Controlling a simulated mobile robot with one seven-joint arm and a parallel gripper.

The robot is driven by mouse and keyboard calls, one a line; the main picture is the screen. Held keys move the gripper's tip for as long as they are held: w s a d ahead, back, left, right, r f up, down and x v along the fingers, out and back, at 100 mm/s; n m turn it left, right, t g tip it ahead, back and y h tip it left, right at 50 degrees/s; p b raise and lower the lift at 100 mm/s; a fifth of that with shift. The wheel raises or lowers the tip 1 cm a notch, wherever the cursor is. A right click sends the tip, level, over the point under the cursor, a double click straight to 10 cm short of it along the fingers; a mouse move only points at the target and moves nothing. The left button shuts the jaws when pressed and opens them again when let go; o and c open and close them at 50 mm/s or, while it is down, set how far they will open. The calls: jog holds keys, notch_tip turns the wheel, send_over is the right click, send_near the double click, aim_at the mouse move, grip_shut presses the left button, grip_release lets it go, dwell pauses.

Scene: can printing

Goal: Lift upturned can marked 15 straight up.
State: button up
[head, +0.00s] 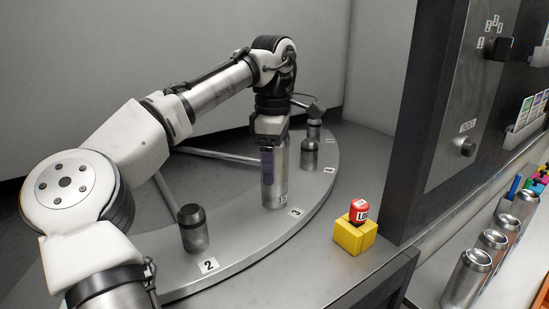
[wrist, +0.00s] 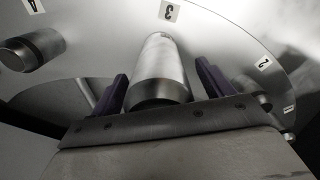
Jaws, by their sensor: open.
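The upturned can (head: 281,178) is silver and stands upright on the round grey table by the label 3. A small mark near its base looks like 15. In the wrist view the can (wrist: 163,62) lies between the two purple fingers. In the wrist view my gripper (wrist: 162,85) is open, one finger on each side of the can, with a gap visible on both sides. The can's top is partly hidden by the gripper.
A bare dark-topped post (head: 194,232) stands by label 2, and another post (head: 309,156) stands right of the can. A red button (head: 359,210) on a yellow box (head: 354,236) is at the front right.

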jog(key=c, duration=1)
jog(key=shift+r, duration=0.15)
jog(key=shift+c, duration=0.2)
notch_tip(320, 180, up, 9)
jog(key=shift+p, duration=0.75)
jog(key=shift+r+p, duration=0.4)
jog(key=shift+p, duration=0.4)
